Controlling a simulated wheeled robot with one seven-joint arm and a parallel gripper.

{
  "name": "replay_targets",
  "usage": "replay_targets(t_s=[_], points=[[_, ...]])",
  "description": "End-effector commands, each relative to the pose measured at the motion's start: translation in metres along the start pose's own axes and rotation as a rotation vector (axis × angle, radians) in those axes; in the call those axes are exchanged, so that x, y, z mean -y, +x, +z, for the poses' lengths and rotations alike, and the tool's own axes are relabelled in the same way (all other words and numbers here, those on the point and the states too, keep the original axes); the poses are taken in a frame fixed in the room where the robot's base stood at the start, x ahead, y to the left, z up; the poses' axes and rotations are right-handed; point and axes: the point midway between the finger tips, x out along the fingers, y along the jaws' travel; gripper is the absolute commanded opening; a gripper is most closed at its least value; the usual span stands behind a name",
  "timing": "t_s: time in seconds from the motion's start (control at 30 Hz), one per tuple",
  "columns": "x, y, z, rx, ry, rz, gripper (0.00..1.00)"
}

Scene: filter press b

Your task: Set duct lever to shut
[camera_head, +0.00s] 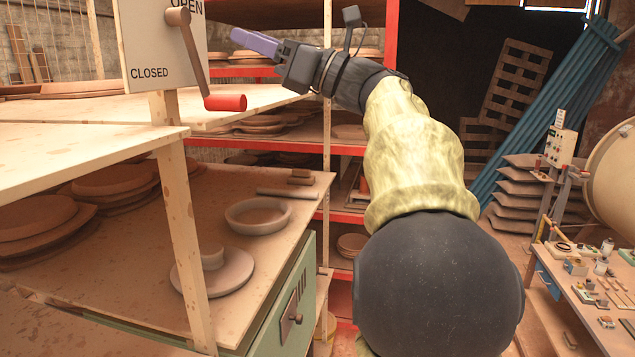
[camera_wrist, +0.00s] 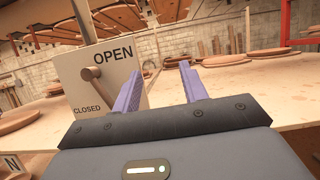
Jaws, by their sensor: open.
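The duct lever (camera_head: 198,62) is a brown rod on a round pivot (camera_head: 178,16) with a red grip (camera_head: 225,103) at its lower end. It sits on a white board (camera_head: 140,45) marked OPEN at upper right and CLOSED at lower left. The rod hangs down and slightly right, pointing at neither word. In the wrist view the lever (camera_wrist: 104,86) runs down right behind my left finger, and its red grip is hidden. My gripper (camera_head: 240,42), with purple fingers, is open and empty, to the right of the board and above the red grip. The fingers (camera_wrist: 160,72) are apart.
A wooden post (camera_head: 182,220) holds the board beside pale shelves (camera_head: 80,150) with clay plates. A red-framed rack (camera_head: 390,40) stands behind my arm. A lower bench (camera_head: 235,190) carries a ring and a round piece. Open air surrounds the red grip.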

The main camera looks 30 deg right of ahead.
Motion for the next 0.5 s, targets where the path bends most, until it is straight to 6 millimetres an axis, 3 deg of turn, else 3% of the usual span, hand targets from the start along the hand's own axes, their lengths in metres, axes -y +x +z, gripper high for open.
replay_targets(t_s=[0.5], points=[[0.000,-0.077,-0.006,-0.001,-0.001,-0.003,0.43]])
